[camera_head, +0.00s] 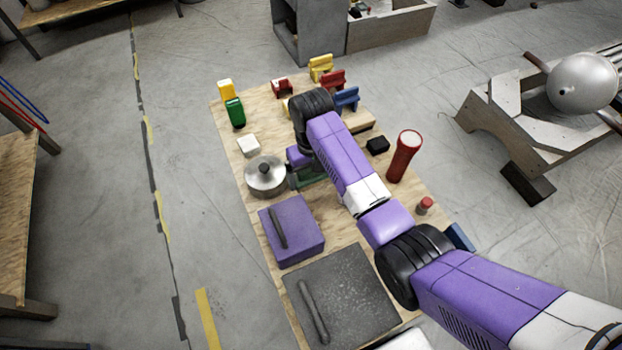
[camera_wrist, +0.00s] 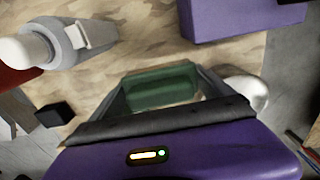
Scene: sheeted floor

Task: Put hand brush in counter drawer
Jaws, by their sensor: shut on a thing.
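My gripper (camera_wrist: 162,80) is shut on a green block-shaped thing (camera_wrist: 160,86), which sits between its two fingers. It may be the hand brush, but I see no bristles. In the head view a strip of this green thing (camera_head: 312,179) shows under my purple arm, just right of the pot. The arm hides much of it, and I cannot tell whether it touches the board. A purple box (camera_head: 305,240) with a dark bar handle and a dark grey speckled slab (camera_head: 355,285) with a similar handle lie nearer. I cannot tell which is the counter drawer; no open drawer shows.
A lidded metal pot (camera_head: 266,177) stands left of my gripper. A red flashlight (camera_head: 404,157) and black block (camera_head: 377,145) are to the right. A grey-and-white object (camera_wrist: 75,45) lies nearby. Small toy chairs (camera_head: 333,79) and a white block (camera_head: 248,145) are farther back.

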